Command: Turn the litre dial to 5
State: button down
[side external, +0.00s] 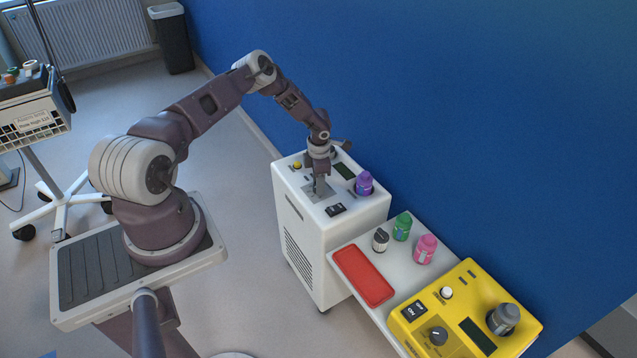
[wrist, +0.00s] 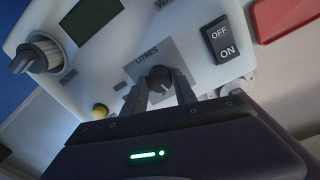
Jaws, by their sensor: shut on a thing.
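The litre dial (wrist: 160,79) is a small dark knob on a grey plate marked LITRES (wrist: 148,60), on top of the white machine (side external: 331,246). My gripper (wrist: 163,88) is shut on the dial in the wrist view, one finger at each side of it. In the side external view my gripper (side external: 318,186) points down onto the grey plate and hides the dial. I cannot read the dial's pointer or its scale numbers.
A purple bottle (side external: 364,184) stands near the display. A red tray (side external: 363,275) and yellow machine (side external: 466,318) are to the right.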

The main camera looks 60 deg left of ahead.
jog(key=n, duration=0.5)
jog(key=shift+n, duration=0.3)
jog(key=n, duration=0.4)
jog(key=shift+w+n+g, duration=0.1)
jog(key=shift+n+g, duration=0.2)
jog(key=shift+n, duration=0.3)
jog(key=c, duration=1)
grip_release()
notch_tip(320, 180, up, 7)
jog(key=shift+d+r, duration=0.1)
jog(key=shift+d, duration=0.05)
